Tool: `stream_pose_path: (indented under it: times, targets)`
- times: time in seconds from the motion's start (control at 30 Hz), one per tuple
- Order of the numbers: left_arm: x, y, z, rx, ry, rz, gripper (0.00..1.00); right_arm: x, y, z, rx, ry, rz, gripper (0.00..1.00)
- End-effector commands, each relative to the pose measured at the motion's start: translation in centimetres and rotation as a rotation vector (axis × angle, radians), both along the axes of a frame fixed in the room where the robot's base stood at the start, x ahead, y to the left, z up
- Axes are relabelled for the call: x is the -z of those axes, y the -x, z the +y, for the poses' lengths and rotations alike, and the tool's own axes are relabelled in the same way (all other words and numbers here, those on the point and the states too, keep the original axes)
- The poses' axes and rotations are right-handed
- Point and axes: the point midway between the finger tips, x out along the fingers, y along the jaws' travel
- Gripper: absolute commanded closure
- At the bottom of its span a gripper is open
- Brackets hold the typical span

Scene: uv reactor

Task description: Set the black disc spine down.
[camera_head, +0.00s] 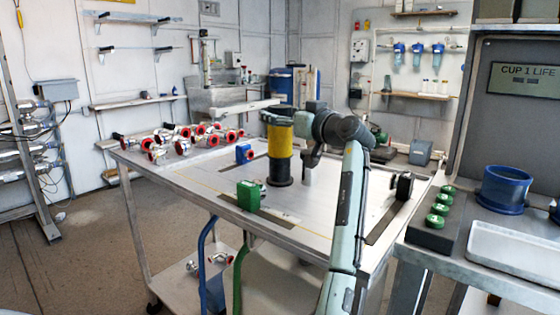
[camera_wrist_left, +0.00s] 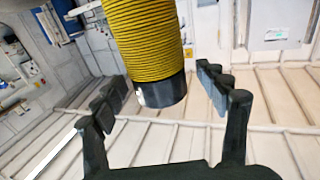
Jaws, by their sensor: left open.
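The thing that best fits the black disc spine is a yellow ribbed column (camera_head: 280,152) with a black top and a wider black disc at its foot. In the head view it stands upright on the metal cart top (camera_head: 215,178). Gaps show on both sides, the wider one on the right. My right gripper is not in view.
Green (camera_head: 249,195) and blue (camera_head: 244,153) blocks stand left of the column. Several red-ringed metal fittings (camera_head: 183,146) crowd the cart's far left. A black round part (camera_head: 403,186) is at the right. A side bench holds a blue ring (camera_head: 503,190) and white tray (camera_head: 510,248).

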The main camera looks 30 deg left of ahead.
Motion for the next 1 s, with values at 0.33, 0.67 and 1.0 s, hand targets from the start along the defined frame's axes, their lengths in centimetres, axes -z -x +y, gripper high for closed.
stream_pose_path:
  times: [0.33,0.67,1.0]
  targets:
    - [-0.02,-0.51,1.1,0.002,0.0,-0.001,0.3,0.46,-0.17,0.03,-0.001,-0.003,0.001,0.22]
    - [-0.02,-0.49,1.08,0.001,0.0,0.0,0.71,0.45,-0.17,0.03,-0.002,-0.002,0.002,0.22]
    - [-0.01,-0.47,1.09,0.001,0.0,0.0,1.0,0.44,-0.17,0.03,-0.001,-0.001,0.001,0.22]
